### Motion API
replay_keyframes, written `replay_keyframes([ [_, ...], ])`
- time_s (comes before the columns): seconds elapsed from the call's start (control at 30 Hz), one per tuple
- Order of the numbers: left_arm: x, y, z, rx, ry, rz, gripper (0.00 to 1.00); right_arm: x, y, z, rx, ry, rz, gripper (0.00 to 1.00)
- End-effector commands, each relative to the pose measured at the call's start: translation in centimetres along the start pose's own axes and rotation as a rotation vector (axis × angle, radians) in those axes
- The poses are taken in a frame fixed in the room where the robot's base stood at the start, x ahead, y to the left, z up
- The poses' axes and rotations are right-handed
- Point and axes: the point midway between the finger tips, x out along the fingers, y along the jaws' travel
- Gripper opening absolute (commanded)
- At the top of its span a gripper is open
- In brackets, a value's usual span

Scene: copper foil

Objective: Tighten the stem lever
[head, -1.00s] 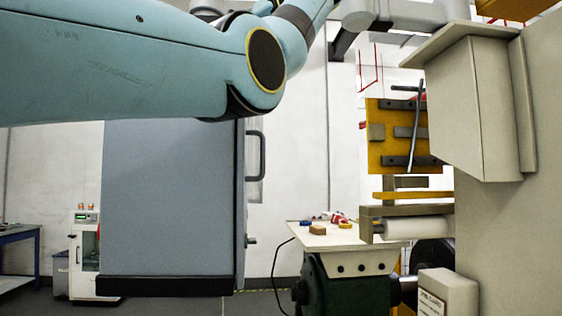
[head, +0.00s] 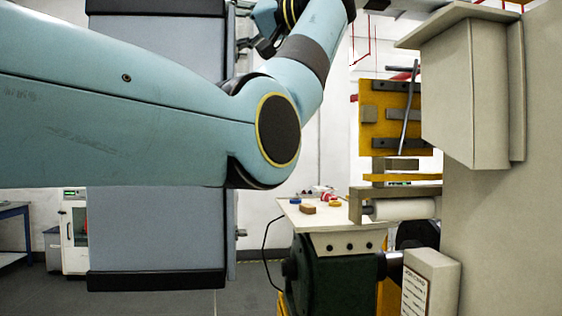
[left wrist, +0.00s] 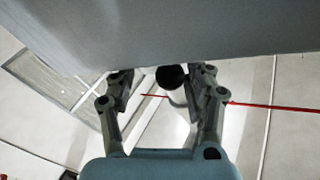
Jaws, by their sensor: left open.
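My left gripper (head: 262,46) shows small at the top of the head view, beside the upper right edge of the blue-grey cabinet (head: 150,240). In the left wrist view its two fingers (left wrist: 163,80) are spread apart. A round black knob-like end (left wrist: 172,77) with a pale curved part below it appears between the fingertips; I cannot tell whether it is the stem lever or whether anything touches it. A thin grey bar (head: 408,118) leans across a yellow plate at the right, and I cannot tell whether that is the lever. My right gripper is not in view.
A large grey surface (left wrist: 190,35) fills the top of the wrist view, close to the fingers. My left forearm hides the middle of the cabinet. A beige machine housing (head: 465,95) stands at the right. A small worktable (head: 325,216) with several small parts stands behind.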

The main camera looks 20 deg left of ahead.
Motion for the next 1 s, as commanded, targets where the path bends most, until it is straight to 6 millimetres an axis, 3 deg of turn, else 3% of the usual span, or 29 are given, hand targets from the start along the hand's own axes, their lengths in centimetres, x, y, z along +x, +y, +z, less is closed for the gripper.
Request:
replay_keyframes([
  [0.37,-8.4,0.2,0.2,0.003,0.000,0.003,0.55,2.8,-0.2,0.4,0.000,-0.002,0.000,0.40],
  [1.0,-6.4,12.8,6.4,0.212,0.074,0.149,0.55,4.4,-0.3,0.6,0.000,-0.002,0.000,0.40],
])
